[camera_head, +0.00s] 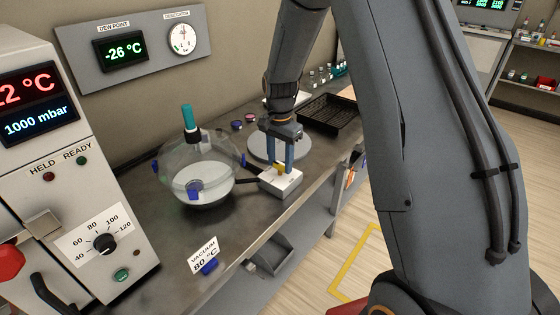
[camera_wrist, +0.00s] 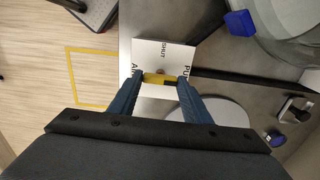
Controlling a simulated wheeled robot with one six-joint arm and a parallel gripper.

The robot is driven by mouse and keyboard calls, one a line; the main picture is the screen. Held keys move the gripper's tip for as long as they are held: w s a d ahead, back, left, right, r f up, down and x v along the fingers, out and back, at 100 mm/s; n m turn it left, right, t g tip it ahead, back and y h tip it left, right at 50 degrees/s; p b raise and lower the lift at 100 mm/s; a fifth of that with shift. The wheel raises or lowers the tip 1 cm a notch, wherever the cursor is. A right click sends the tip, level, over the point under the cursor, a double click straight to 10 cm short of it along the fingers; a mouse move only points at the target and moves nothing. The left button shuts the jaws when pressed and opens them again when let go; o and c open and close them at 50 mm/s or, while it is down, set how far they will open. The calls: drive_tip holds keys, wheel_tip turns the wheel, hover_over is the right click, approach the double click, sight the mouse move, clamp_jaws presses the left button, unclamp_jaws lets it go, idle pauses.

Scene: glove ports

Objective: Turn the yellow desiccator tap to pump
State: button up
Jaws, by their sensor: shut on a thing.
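The yellow tap (camera_head: 281,168) sits on top of a white block (camera_head: 284,185) beside the glass desiccator (camera_head: 195,160). My gripper (camera_head: 280,163) points down and is shut on the tap. In the wrist view the tap (camera_wrist: 159,78) lies between my two blue fingertips. The white block (camera_wrist: 150,52) shows "SHUT" on its far side, "PU" at the right and "A" at the left; the fingers partly cover the side labels. I cannot tell which label the tap points to. The desiccator (camera_wrist: 292,22) stands to the right in the wrist view.
A dark tube (camera_head: 247,181) joins block and desiccator. A round grey plate (camera_head: 298,150) and black tray (camera_head: 327,114) lie behind my gripper. A "VACUUM 80 °C" card (camera_head: 204,255) stands near the bench's front edge. An oven panel (camera_head: 75,190) fills the left.

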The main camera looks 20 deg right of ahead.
sight(280, 165)
drive_tip(key=o, duration=1)
drive_tip(key=shift+o, duration=0.2)
drive_tip(key=shift+r+b, duration=0.95)
drive_tip(key=shift+r, duration=3)
drive_tip(key=s+f+n+t, duration=0.1)
drive_tip(key=s+n, duration=1)
drive_tip(key=s, duration=1.4)
drive_tip(key=shift+a+f, duration=0.2)
drive_tip(key=shift+f, duration=0.05)
